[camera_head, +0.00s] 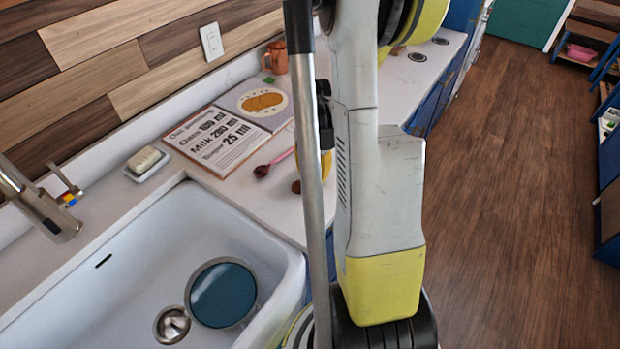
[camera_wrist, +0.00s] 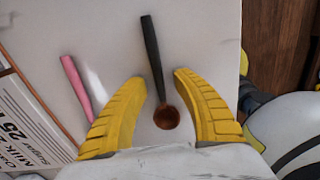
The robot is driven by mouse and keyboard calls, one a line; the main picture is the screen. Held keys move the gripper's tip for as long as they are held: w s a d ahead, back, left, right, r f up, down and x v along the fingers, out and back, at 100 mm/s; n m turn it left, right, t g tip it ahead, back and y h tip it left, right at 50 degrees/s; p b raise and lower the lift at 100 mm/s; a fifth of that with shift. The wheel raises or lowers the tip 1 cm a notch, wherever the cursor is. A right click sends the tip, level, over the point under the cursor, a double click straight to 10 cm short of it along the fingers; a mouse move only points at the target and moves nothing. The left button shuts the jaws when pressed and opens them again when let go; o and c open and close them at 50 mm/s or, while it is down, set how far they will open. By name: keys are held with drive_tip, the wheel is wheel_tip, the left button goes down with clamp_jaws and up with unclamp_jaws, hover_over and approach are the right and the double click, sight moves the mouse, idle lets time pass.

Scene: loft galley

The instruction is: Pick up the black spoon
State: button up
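The black spoon has a dark handle (camera_wrist: 152,50) and a brown bowl (camera_wrist: 167,117). It lies on the white counter in the wrist view, handle pointing away from my gripper. My gripper (camera_wrist: 160,78) is open, with one yellow finger on each side of the spoon's lower handle and bowl. The fingers appear apart from the spoon; their height above the counter cannot be told. In the head view only a brown bowl end (camera_head: 296,187) shows beside my arm, which hides the rest of the spoon.
A pink-handled spoon (camera_wrist: 75,87) lies left of the black spoon; it also shows in the head view (camera_head: 262,171). An open recipe book (camera_head: 215,140), a copper mug (camera_head: 276,57) and a soap dish (camera_head: 147,164) stand on the counter. A white sink (camera_head: 110,295) is in front.

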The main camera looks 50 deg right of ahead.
clamp_jaws()
